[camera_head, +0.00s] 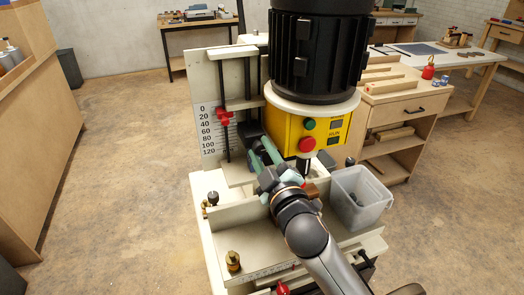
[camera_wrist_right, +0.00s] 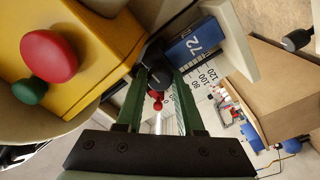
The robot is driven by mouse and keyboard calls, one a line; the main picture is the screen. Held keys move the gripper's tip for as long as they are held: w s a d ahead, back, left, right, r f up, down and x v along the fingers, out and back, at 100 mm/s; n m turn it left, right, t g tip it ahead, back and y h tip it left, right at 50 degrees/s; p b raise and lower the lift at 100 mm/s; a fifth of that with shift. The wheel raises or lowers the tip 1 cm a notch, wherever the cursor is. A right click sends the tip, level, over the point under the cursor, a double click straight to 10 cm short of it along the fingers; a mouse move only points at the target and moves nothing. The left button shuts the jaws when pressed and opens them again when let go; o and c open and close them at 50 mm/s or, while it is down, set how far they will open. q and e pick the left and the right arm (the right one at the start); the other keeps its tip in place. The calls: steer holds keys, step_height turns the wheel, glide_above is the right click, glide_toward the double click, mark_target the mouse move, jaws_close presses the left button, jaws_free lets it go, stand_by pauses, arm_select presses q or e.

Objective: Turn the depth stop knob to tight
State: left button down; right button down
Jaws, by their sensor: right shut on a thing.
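The knob sits beside a blue display block (camera_wrist_right: 193,46) reading 72. In the head view the fingers hide the knob. No tight or loose mark is readable. My left gripper is not in view.
The yellow box (camera_head: 296,133) with a red button (camera_head: 306,145) and a green button (camera_head: 309,124) is close to the right of my gripper. A clear bin (camera_head: 360,198) stands to the right. A red pointer (camera_head: 224,115) sits on the depth scale (camera_head: 207,132).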

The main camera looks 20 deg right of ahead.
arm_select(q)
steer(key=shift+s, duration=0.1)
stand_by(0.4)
arm_select(e)
steer(key=c, duration=0.5)
jaws_free()
